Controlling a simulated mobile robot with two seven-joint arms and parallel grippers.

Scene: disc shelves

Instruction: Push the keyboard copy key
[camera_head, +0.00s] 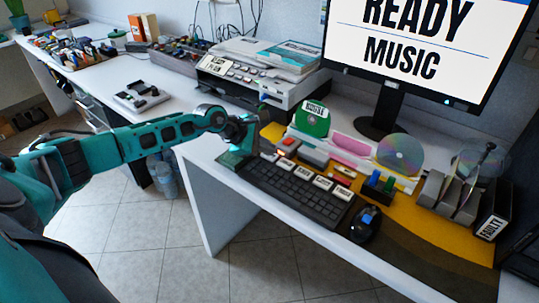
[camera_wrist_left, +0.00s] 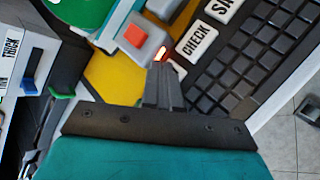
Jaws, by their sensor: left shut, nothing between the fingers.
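The black keyboard (camera_head: 300,192) lies on the desk, with a row of large white labelled keys along its far edge. In the left wrist view the keyboard (camera_wrist_left: 245,60) shows a key reading CHECK (camera_wrist_left: 197,45) and beside it a partly cut-off key starting with SK (camera_wrist_left: 226,7). No key reading COPY can be made out; the other labels are too small in the head view. My left gripper (camera_wrist_left: 161,68) is shut and empty, its tips just beside the CHECK key, near a small glowing red light. In the head view my left gripper (camera_head: 243,150) is over the keyboard's left end. My right gripper is not in view.
A grey device with a red button (camera_wrist_left: 135,34) stands close to the fingertips. A green disc (camera_head: 312,118), a clear disc (camera_head: 398,152) and a mouse (camera_head: 365,224) are near the keyboard. A monitor (camera_head: 420,40) and a printer (camera_head: 240,80) stand behind.

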